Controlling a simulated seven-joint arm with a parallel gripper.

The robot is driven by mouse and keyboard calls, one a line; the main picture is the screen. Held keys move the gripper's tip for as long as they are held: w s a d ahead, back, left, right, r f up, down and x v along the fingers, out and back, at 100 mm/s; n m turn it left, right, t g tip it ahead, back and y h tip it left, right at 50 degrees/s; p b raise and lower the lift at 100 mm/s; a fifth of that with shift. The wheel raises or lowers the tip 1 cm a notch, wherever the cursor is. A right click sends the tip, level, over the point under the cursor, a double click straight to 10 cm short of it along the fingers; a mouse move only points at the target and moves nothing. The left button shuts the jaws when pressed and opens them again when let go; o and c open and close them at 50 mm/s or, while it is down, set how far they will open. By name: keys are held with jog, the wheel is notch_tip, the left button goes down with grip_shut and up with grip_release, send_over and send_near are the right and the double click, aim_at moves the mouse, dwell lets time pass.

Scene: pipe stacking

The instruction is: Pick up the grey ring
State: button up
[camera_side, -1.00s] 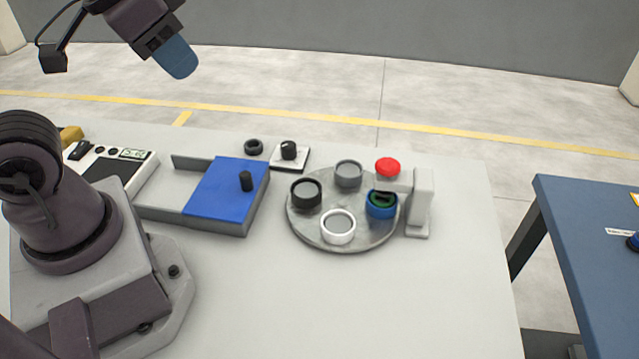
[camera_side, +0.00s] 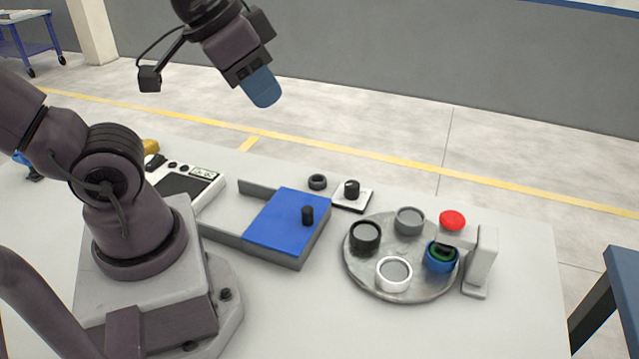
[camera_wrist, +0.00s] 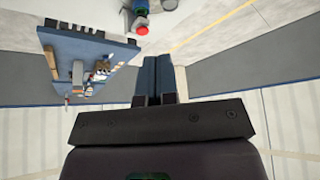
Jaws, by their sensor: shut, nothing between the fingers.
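The grey ring (camera_side: 410,220) sits at the back of a round grey turntable (camera_side: 375,283). On the same turntable are a black ring (camera_side: 365,237), a white ring (camera_side: 394,272) and a blue ring (camera_side: 440,262) with green inside it. My gripper (camera_side: 266,101) is high above the table's back edge, left of the turntable and well apart from the grey ring. Its blue fingers are together and empty.
A post with a red button (camera_side: 452,219) overhangs the turntable's right side. A blue sliding cover (camera_side: 287,228) with a black knob lies to its left. A small black ring (camera_side: 317,182) and a dial (camera_side: 352,190) stand behind. The table front is clear.

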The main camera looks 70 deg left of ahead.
jog(key=o, duration=1.4)
jog(key=shift+c, duration=0.2)
